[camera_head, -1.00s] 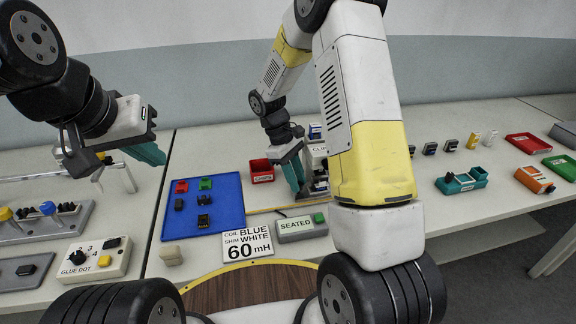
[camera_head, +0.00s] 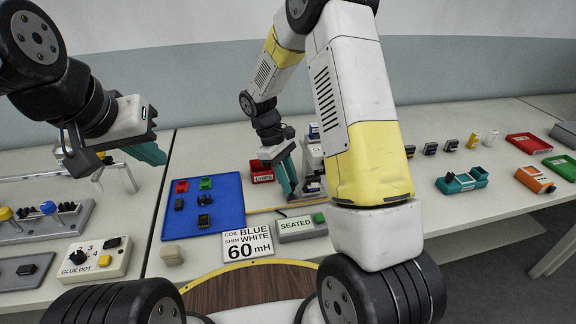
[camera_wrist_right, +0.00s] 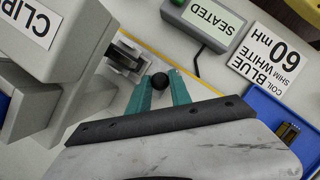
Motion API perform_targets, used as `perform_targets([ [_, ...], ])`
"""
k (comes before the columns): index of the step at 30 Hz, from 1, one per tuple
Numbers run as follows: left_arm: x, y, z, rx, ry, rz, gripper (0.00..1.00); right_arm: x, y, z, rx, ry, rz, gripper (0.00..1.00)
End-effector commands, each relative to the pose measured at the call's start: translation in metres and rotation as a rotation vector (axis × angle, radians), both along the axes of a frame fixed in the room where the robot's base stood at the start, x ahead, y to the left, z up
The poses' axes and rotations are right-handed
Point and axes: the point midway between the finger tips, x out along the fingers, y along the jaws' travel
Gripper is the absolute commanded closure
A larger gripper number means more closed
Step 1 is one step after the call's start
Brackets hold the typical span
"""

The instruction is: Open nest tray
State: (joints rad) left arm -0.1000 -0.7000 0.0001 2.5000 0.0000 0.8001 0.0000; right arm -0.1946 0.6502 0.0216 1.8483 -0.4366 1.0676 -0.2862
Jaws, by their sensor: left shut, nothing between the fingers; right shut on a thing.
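My right gripper (camera_head: 288,192) is beside the grey unit labelled CLIPS (camera_wrist_right: 37,22). In the right wrist view its teal fingers are shut on a round black knob (camera_wrist_right: 160,81). Next to the knob, a grey metal piece with a dark slot (camera_wrist_right: 126,56), apparently part of the nest tray, sticks out at the foot of the unit. My arm partly hides the unit and tray in the head view. My left gripper (camera_head: 160,156) is shut and empty, raised above the left part of the table.
A blue tray (camera_head: 228,222) with small parts, a COIL BLUE card (camera_head: 247,243) and a grey SEATED box (camera_head: 296,229) lie close to the right gripper. A red bin (camera_head: 262,172) stands behind. A GLUE DOT panel (camera_head: 95,259) is at left.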

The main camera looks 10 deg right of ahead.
Motion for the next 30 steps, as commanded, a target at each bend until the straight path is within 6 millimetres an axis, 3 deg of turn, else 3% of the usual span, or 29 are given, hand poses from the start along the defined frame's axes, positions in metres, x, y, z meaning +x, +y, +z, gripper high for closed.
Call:
perform_targets([
  [1,0.0,0.0,0.0,0.0,0.0,0.0,1.0,0.001,0.018,0.001,0.002,-0.003,0.009,1.0],
  [6,0.0,0.0,0.0,0.0,0.0,0.0,1.0,-0.001,0.068,0.001,0.003,-0.004,0.008,1.0],
  [10,0.0,0.0,0.0,0.0,0.0,0.0,1.0,-0.001,0.096,0.001,0.003,-0.006,0.007,1.0],
  [15,0.0,0.0,0.0,0.0,0.0,0.0,1.0,-0.002,0.112,0.001,0.003,-0.006,0.002,1.0],
  [24,0.0,0.0,0.0,0.0,0.0,0.0,1.0,-0.002,0.112,0.001,0.002,-0.006,0.001,1.0],
  [25,0.0,0.0,0.0,0.0,0.0,0.0,1.0,-0.002,0.112,0.001,0.002,-0.006,0.001,0.69],
  [27,0.0,0.0,0.0,0.0,0.0,0.0,1.0,-0.002,0.112,0.001,0.002,-0.005,0.001,0.56],
  [30,0.0,0.0,0.0,0.0,0.0,0.0,1.0,-0.003,0.112,0.001,0.002,-0.004,0.002,0.54],
])
